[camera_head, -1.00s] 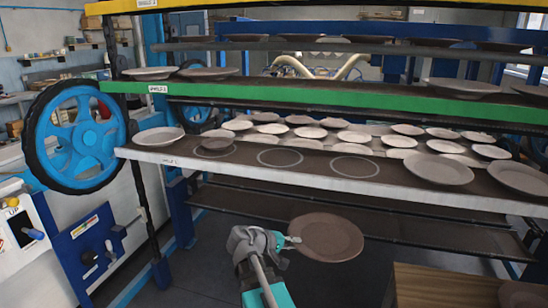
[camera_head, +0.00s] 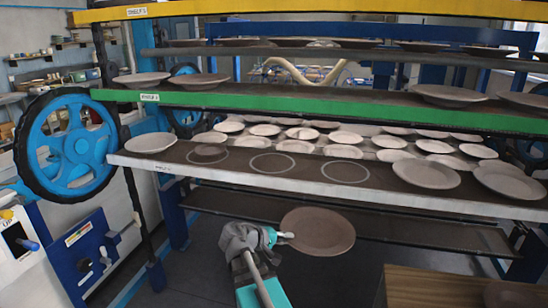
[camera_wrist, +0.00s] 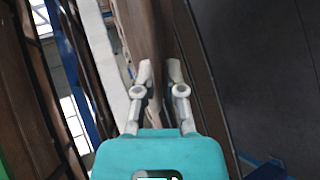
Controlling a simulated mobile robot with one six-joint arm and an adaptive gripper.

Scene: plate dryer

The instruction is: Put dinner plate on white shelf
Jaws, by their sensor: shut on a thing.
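My gripper (camera_head: 286,236) is shut on the left rim of a brown dinner plate (camera_head: 320,232), held in the air in front of and below the white shelf. In the wrist view, the fingers (camera_wrist: 160,92) pinch the plate (camera_wrist: 148,35), seen nearly edge-on. The white shelf (camera_head: 330,190) has a white front edge and a dark top. It bears a pale plate (camera_head: 151,143) at its left end and pale plates (camera_head: 427,174) at its right. Between them are drawn rings; the middle ring (camera_head: 273,163) and right ring (camera_head: 346,171) look empty.
The green shelf (camera_head: 300,104), with plates near its ends, hangs above the white one; the yellow shelf (camera_head: 300,8) is higher. A dark lower shelf (camera_head: 410,226) runs behind the held plate. A wooden surface (camera_head: 430,285) is at lower right. A blue wheel (camera_head: 68,145) is left.

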